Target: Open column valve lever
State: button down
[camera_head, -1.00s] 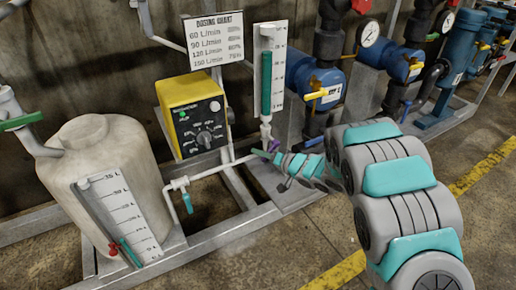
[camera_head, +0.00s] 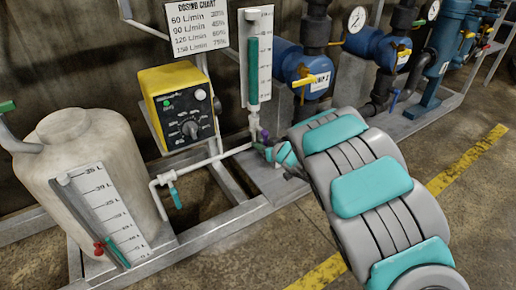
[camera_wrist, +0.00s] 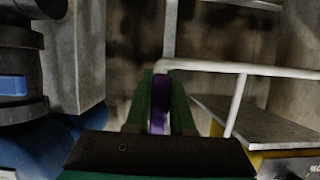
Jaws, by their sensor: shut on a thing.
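The column valve lever is a small purple handle (camera_head: 264,135) at the foot of the clear measuring column (camera_head: 257,60), which holds a green level. In the wrist view the purple lever (camera_wrist: 159,103) stands between the two green fingers of my gripper (camera_wrist: 160,76). My gripper is shut on it. In the head view my gripper (camera_head: 262,149) is at the column's base, partly hidden by my arm. The lever's lower part and pivot are hidden by the gripper.
A white tank (camera_head: 85,170) with a scale stands at left. A yellow dosing controller (camera_head: 178,105) is behind the white pipe (camera_head: 205,163), which has a teal-handled valve (camera_head: 174,195). Blue pumps (camera_head: 305,72) with yellow levers stand at right. Open floor lies in front.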

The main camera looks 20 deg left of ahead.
jog(key=shift+w+d+f, duration=0.1)
jog(key=shift+d, duration=0.05)
dwell(0.4)
jog(key=c, duration=0.8)
grip_release()
jog(key=v, duration=0.7)
jog(key=shift+s+d, duration=0.25)
jog(key=shift+s, duration=0.05)
